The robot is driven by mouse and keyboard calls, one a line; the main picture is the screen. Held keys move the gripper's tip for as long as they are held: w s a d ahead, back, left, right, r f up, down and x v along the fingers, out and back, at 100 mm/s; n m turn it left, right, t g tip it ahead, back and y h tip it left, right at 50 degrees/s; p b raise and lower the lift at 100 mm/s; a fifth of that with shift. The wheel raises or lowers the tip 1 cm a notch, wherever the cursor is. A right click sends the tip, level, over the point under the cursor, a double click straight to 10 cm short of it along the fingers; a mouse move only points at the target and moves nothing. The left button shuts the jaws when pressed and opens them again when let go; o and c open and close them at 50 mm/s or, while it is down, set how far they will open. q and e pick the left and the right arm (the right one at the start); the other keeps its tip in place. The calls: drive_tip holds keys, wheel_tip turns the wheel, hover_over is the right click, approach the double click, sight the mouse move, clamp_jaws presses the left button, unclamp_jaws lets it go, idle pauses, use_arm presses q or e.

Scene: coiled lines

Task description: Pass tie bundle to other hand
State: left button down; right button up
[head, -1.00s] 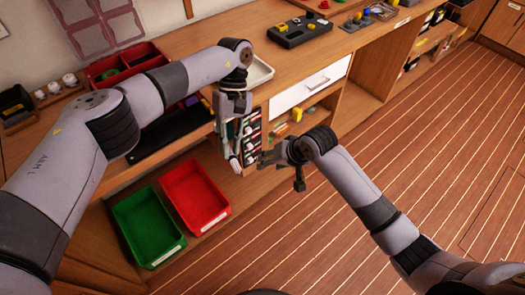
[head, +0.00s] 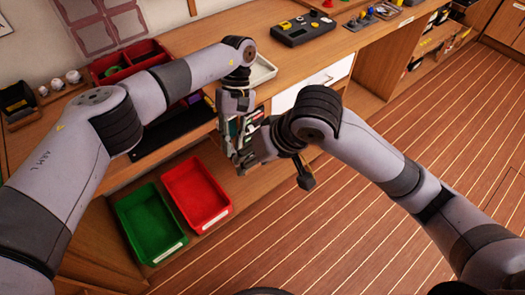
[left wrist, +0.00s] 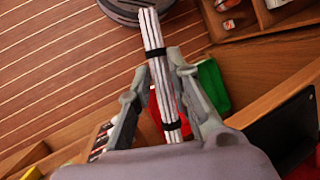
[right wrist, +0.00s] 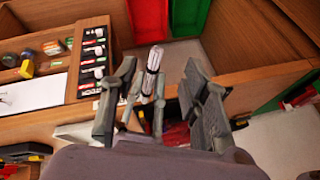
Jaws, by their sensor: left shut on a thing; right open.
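The tie bundle (left wrist: 159,70) is a bunch of thin white ties with two black bands. My left gripper (left wrist: 157,76) is shut on it between the bands, and the upper end sticks out past the fingertips in the left wrist view. The bundle also shows in the right wrist view (right wrist: 153,68), between the spread fingers of my right gripper (right wrist: 159,64) and closer to the left finger. The right gripper is open; I cannot tell whether it touches the bundle. In the head view the left gripper (head: 235,125) hangs beside the right hand, which mostly hides the bundle.
A red bin (head: 225,208) and a green bin (head: 179,243) stand low below the hands. The workbench (head: 200,39) carries a white tray (head: 264,72) and a red organiser (head: 98,70). A shelf with small boxes is close behind the hands. The floor at right is clear.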

drive_tip(key=x, duration=0.7)
drive_tip(key=shift+c, duration=0.2)
drive_tip(key=shift+a+r, duration=0.1)
clamp_jaws()
use_arm(q)
drive_tip(key=c, duration=1.4)
unclamp_jaws()
drive_tip(key=shift+r, duration=0.1)
